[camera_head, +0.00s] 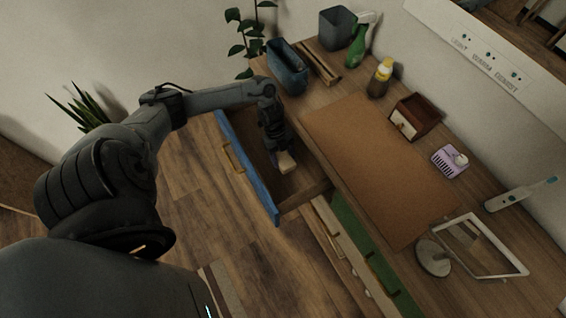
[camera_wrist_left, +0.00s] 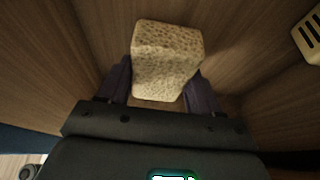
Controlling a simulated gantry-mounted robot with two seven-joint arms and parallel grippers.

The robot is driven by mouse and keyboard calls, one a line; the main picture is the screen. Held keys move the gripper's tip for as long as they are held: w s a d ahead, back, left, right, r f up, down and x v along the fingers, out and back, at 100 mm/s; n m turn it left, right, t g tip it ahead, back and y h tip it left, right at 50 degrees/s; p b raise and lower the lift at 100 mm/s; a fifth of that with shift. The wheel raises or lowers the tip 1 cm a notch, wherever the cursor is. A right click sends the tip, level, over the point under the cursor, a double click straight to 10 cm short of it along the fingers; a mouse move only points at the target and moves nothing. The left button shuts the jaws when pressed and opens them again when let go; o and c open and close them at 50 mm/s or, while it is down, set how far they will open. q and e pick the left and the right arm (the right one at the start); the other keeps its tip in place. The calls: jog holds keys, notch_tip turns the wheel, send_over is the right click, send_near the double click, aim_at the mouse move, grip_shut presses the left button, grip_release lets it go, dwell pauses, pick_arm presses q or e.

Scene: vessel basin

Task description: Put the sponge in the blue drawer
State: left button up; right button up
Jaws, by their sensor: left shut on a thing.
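The blue drawer (camera_head: 246,168) is pulled out from the left side of the desk, with its blue front and handle facing left. My left gripper (camera_head: 282,158) reaches down into the open drawer and is shut on the sponge (camera_head: 286,163). In the left wrist view the tan, porous sponge (camera_wrist_left: 166,60) sits between the two dark fingers of the left gripper (camera_wrist_left: 165,85), with the wooden inside of the drawer around it. I cannot tell whether the sponge touches the drawer bottom. My right gripper is not in view.
A green drawer (camera_head: 362,242) and a pale drawer front (camera_head: 340,248) lie along the desk's front. On the desk are a blue container (camera_head: 288,68), green spray bottle (camera_head: 361,42), yellow-capped bottle (camera_head: 380,78), small wooden box (camera_head: 413,117), brown mat (camera_head: 375,160) and framed mirror (camera_head: 478,246).

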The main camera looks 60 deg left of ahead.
aim_at(283, 161)
pick_arm(q)
jog(key=shift+f+b, duration=0.45)
jog(key=shift+f, duration=1.8)
jog(key=o, duration=1)
jog(key=shift+f, duration=0.1)
jog(key=shift+a+r, duration=0.15)
jog(key=shift+r, duration=0.25)
jog(key=p+v, duration=0.1)
jog(key=v, duration=1)
jog(key=shift+r, duration=0.2)
